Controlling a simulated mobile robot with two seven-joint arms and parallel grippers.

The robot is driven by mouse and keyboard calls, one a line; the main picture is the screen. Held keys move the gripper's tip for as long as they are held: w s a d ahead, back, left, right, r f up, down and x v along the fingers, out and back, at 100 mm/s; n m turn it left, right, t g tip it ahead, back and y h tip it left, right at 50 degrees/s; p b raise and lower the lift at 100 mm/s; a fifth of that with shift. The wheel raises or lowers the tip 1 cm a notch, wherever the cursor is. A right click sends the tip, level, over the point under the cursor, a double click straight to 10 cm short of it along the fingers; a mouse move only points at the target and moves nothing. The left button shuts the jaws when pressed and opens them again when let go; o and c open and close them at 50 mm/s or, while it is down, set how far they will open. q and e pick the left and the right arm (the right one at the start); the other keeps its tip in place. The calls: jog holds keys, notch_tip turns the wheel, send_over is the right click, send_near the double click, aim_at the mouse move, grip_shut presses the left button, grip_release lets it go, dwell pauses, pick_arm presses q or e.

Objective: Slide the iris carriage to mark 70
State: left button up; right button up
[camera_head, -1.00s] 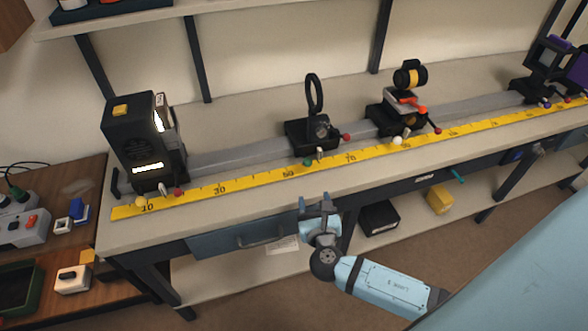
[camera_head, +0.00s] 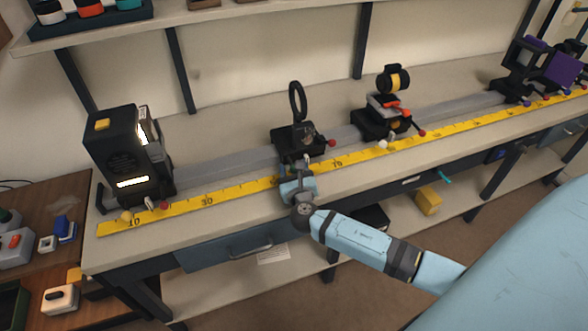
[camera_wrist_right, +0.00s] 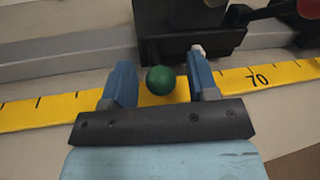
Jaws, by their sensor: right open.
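The iris carriage, taken to be the black carriage with an upright dark ring (camera_head: 298,138), sits on the grey rail. It is left of mark 70 on the yellow scale (camera_head: 230,190). In the right wrist view, the black carriage base (camera_wrist_right: 190,47) is at the top and the printed 70 is to the right. A green ball knob (camera_wrist_right: 160,79) stands in front of it. My right gripper (camera_head: 293,167) is open, its two blue fingers (camera_wrist_right: 161,80) on either side of the knob with gaps. My left gripper is not in view.
A lamp box (camera_head: 128,155) stands at the left rail end. A carriage with a yellow-black lens (camera_head: 386,110) sits to the right, beyond mark 70. A purple-panelled carriage (camera_head: 528,68) is farther right. The rail between the ring carriage and the lens carriage is clear.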

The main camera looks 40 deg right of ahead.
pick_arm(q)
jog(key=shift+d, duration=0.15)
pick_arm(e)
jog(key=shift+c, duration=0.2)
grip_shut()
jog(key=d, duration=0.3)
jog(key=s+d+p, duration=0.1)
jog(key=d, duration=0.1)
jog(key=s+d, duration=0.1)
jog(key=d, duration=0.2)
jog(key=shift+s+d, duration=0.1)
jog(key=shift+d, duration=0.45)
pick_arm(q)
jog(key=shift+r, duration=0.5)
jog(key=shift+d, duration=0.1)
pick_arm(e)
jog(key=shift+o, duration=0.2)
grip_release()
